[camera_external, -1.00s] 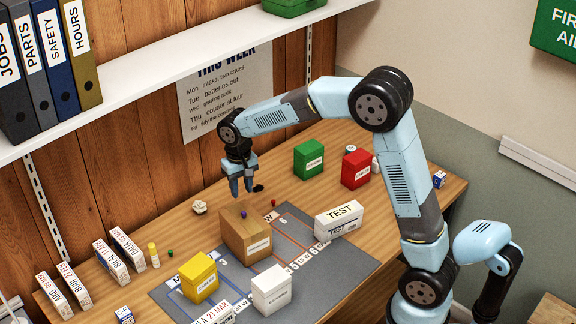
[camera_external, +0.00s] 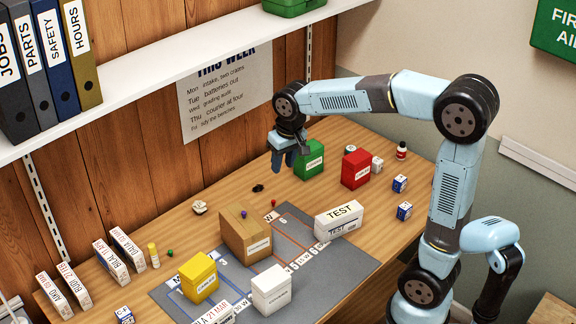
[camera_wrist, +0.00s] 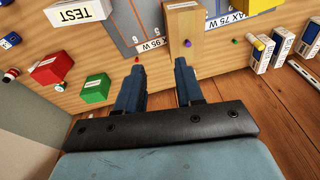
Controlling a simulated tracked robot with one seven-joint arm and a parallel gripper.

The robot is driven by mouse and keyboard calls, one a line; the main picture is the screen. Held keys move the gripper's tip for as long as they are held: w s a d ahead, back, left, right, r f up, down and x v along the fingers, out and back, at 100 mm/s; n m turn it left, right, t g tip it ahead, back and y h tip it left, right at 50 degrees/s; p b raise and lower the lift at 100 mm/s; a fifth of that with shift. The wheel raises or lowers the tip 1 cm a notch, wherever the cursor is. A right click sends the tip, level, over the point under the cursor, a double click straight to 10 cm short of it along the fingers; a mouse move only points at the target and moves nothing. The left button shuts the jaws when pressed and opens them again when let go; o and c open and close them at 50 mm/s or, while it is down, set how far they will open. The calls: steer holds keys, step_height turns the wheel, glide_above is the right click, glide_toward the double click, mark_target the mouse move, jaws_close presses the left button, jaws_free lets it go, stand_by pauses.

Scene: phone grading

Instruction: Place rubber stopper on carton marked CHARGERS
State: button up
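A small black piece (camera_external: 258,188), which may be the rubber stopper, lies on the bench behind the brown carton; I cannot pick it out in the wrist view. Labelled boxes are the brown carton (camera_external: 232,238), yellow (camera_external: 199,281), white (camera_external: 271,293), green (camera_external: 309,164) and red (camera_external: 355,171). Their labels are too small to read, so I cannot tell which says CHARGERS. My gripper (camera_external: 283,162) is above the bench, just left of the green box in the external view. Its fingers (camera_wrist: 159,70) stand apart with nothing between them.
A purple piece (camera_external: 243,213) sits on the brown carton, with a red one (camera_external: 274,203) near it. The TEST block (camera_external: 339,220) stands on the grey mat (camera_external: 350,265).

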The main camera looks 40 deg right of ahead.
steer(key=s+d+t, duration=0.2)
steer(key=s+d, duration=0.1)
steer(key=s, duration=0.8)
steer(key=s+d+r+n+t, duration=0.1)
steer(key=s+d, duration=0.3)
steer(key=s, duration=0.8)
steer(key=shift+r+n+t, duration=0.3)
steer(key=shift+t, duration=0.1)
steer(key=shift+o, duration=0.4)
steer(key=shift+s, duration=0.1)
